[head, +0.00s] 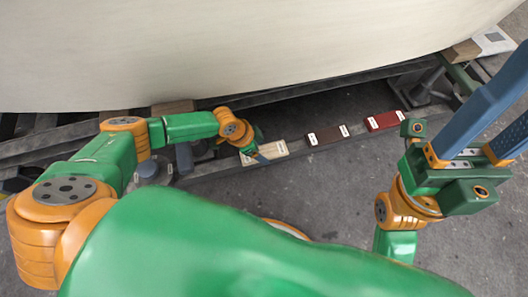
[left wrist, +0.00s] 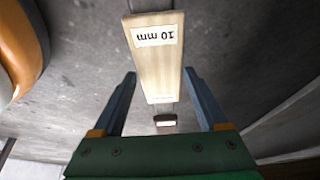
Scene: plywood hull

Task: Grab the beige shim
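The beige shim (head: 275,151) lies on a grey rail below the hull, with white labels near its ends. In the left wrist view the shim (left wrist: 160,75) carries an upside-down "10 mm" label. My left gripper (head: 261,156) is over the shim in the head view and partly hides it. In the left wrist view the blue fingers of my left gripper (left wrist: 159,74) stand apart on either side of the shim, with gaps visible. I cannot tell the height above it. My right gripper (head: 512,98) is open and empty at the right, far from the shim.
A dark brown shim (head: 328,135) and a red shim (head: 384,120) lie farther right along the rail (head: 215,165). The pale hull (head: 240,50) hangs over the back. Grey floor (head: 330,190) in front of the rail is clear.

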